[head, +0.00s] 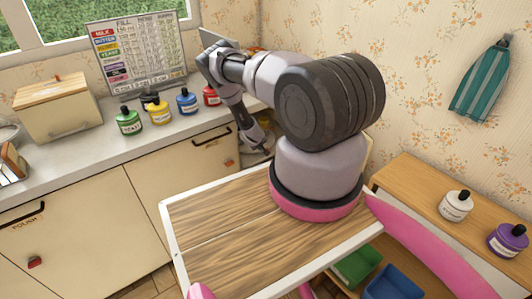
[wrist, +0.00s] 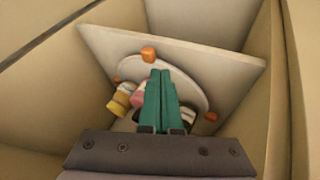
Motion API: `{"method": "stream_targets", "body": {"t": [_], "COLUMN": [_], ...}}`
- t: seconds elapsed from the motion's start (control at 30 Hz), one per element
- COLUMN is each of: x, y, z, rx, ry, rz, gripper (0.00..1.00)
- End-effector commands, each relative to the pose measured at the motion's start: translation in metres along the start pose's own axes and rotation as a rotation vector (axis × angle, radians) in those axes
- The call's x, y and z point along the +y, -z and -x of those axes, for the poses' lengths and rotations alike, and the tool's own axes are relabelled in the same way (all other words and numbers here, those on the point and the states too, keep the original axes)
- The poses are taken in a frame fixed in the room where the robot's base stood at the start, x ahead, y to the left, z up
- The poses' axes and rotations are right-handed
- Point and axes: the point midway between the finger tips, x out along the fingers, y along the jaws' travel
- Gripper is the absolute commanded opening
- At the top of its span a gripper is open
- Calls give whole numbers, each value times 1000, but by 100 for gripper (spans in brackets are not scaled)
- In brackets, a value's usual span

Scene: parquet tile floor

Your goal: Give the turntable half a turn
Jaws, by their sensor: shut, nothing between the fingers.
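The turntable (wrist: 133,68) is a pale round disc in the wrist view, low inside a cream corner cabinet. Orange knobs stand at its rim: one at the far edge (wrist: 148,54), one at the right (wrist: 211,116), and a small one at the left. A yellow jar (wrist: 121,98) and a pink jar (wrist: 137,97) stand on its left part, partly hidden by my fingers. My gripper (wrist: 160,73) has teal fingers, shut together and empty, reaching over the disc with the tips near the far knob. I cannot tell whether they touch anything. The head view hides the fingers behind my arm.
Cabinet walls (wrist: 55,75) close in on both sides, and a pale panel (wrist: 210,60) stands behind the disc. In the head view, green (head: 128,121), yellow (head: 159,112), blue (head: 187,101) and red (head: 211,95) bottles stand on the counter near my arm.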

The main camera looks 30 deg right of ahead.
Motion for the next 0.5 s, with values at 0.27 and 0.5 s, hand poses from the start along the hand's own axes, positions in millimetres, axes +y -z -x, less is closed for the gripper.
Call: {"method": "stream_targets", "body": {"t": [0.27,0.5], "x": [0,1], "y": [-2,0], "z": [-51,-74], "rx": [0,-1], "ry": [0,-1], "rz": [1,-1], "gripper": [0,0]}}
